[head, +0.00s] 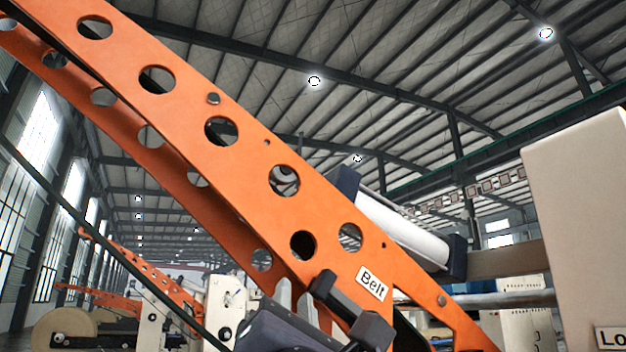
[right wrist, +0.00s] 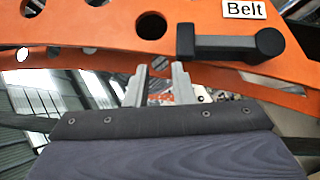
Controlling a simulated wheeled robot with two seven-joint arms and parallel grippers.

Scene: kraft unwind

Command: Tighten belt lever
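The black belt lever (head: 352,312) sits on the lower part of an orange perforated beam (head: 225,130), beside a white "Belt" label (head: 373,283). In the right wrist view the lever (right wrist: 235,47) lies level, with a square end at left and a rounded end at right, just under the label (right wrist: 244,9). My right gripper (head: 296,300) is beside the lever, on its left. In the right wrist view its two grey fingers (right wrist: 160,75) stand apart with nothing between them, just left of and below the lever's square end. My left gripper is not in view.
A white roll (head: 405,232) with dark end pieces is behind the beam. A large beige panel (head: 575,220) with a partly cut-off label stands at right. Another orange machine (head: 150,280) and a brown roll (head: 68,330) are at lower left. The hall opens up behind.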

